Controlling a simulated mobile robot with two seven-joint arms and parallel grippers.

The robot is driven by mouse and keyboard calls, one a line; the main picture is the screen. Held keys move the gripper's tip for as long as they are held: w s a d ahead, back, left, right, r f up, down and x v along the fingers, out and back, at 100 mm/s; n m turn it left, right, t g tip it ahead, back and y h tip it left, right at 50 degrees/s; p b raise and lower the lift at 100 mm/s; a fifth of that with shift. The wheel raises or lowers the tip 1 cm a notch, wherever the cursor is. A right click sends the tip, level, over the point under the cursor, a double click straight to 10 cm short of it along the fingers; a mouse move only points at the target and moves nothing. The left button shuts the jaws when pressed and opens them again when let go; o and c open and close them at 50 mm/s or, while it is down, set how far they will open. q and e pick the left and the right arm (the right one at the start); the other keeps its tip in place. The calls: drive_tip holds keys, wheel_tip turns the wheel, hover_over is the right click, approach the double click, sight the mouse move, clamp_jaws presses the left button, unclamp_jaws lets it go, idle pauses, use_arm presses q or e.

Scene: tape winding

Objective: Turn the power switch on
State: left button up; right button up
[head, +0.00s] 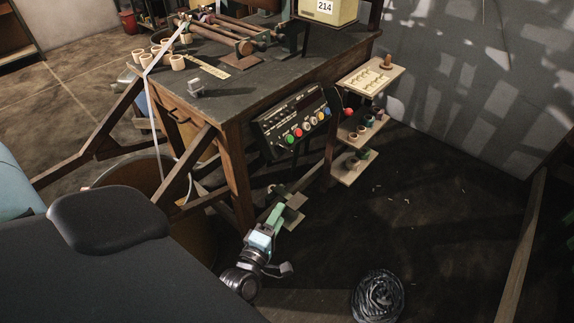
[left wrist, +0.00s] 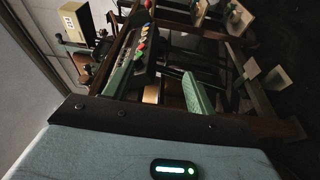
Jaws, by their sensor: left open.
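The control panel (head: 295,122) is mounted on the front of the dark wooden bench. It carries a row of coloured buttons: green, red, white, blue and yellow. Small switches or lamps sit above them; I cannot tell which is the power switch. The panel also shows, turned on its side, in the left wrist view (left wrist: 137,62). My left gripper (head: 295,208) is low in front of the bench, below the panel and apart from it. My right gripper is not in view.
A small side rack (head: 360,133) with pegs and spools stands right of the panel, near a red knob (head: 348,112). The bench top (head: 240,92) holds rollers and tape cores. A barrel (head: 135,175) stands under its left side. A dark bundle (head: 378,297) lies on the floor; the right floor is mostly clear.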

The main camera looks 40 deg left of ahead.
sight(282, 148)
use_arm(q)
drive_tip(key=shift+w+a+r+n+y+b, duration=0.85)
drive_tip(key=shift+w+a+n+y, duration=0.75)
drive_tip(key=shift+w+n, duration=0.85)
drive_tip(key=shift+w+a+r+n+y+b, duration=0.95)
drive_tip(key=shift+w+a+n, duration=1.05)
drive_tip(key=shift+w, duration=0.9)
drive_tip(key=shift+w+a+r+n+y+b, duration=0.75)
drive_tip(key=shift+w+a+n+y, duration=0.9)
drive_tip(key=shift+w+n, duration=0.8)
drive_tip(key=shift+w+a, duration=0.15)
drive_tip(key=shift+w, duration=0.05)
drive_tip(key=shift+f, duration=0.1)
drive_tip(key=c, duration=1)
drive_tip(key=shift+h, duration=0.4)
